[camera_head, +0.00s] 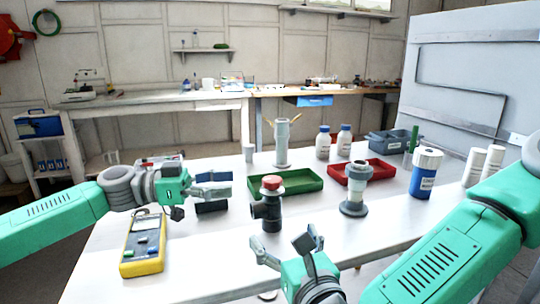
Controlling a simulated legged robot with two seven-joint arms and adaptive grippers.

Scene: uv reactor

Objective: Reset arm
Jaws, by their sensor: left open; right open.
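My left gripper (214,184) reaches in from the left over the white table and is open, with its fingers pointing right. My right gripper (287,246) is at the lower middle, open, with its fingers pointing up and away. Both look empty. A black pipe fitting with a red cap (271,204) stands upright between them. A grey flanged column (354,190) stands right of it. A short black cylinder (211,207) lies just below the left gripper's fingers; whether they touch is unclear.
A yellow meter (143,245) lies at the table's left. A green tray (289,181), a red tray (362,171), white bottles (323,142) and a grey bin (391,141) stand farther back. A blue-labelled canister (425,173) is at right. The white tabletop (215,265) is clear at the front.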

